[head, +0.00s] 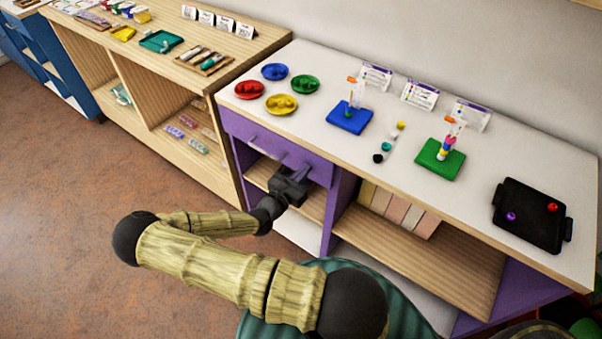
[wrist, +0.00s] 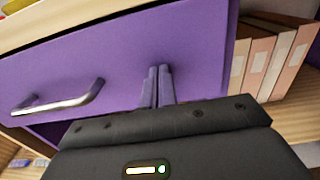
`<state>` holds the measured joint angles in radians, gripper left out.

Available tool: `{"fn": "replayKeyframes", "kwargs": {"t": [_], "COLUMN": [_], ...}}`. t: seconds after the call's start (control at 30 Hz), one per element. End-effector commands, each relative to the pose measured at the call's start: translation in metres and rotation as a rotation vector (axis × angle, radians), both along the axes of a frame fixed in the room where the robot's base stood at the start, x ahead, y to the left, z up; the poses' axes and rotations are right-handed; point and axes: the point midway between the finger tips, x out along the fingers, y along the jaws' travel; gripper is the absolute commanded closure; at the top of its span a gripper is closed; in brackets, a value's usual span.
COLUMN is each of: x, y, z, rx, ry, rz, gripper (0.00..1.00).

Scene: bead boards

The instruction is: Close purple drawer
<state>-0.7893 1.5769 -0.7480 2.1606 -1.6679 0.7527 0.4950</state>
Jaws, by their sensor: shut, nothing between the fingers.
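The purple drawer (head: 296,157) is under the white counter at its left end. Its front sits close under the counter edge; I cannot tell whether a small gap remains. The drawer front (wrist: 190,50) fills much of the wrist view, with its silver bar handle (wrist: 65,100) at the left. The handle (head: 265,150) also shows in the head view. My gripper (head: 303,173) is shut and empty, at the right part of the drawer front, right of the handle. In the wrist view its fingertips (wrist: 158,70) point at the purple panel, touching or nearly touching it.
The white counter (head: 330,140) above holds coloured dishes, bead boards, cards and a black tray (head: 530,215). Pale books (head: 395,212) stand in the open shelf right of the drawer. A wooden shelf unit (head: 150,75) stands to the left. The floor (head: 60,200) in front is clear.

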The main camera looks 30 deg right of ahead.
Motion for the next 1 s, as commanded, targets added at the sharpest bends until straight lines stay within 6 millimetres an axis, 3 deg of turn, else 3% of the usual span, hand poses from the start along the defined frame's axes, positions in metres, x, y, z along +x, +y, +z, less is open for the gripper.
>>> {"fn": "replayKeyframes", "kwargs": {"t": [0.17,0.7,1.0], "x": [0.0,-0.038,-0.053], "y": [0.004,0.094,0.122], "z": [0.005,0.001,0.001], "rx": [-0.01,-0.003,-0.006], "ry": [-0.01,-0.006,-0.004], "rz": [-0.003,-0.009,-0.02], "gripper": [1.0,1.0,1.0]}}
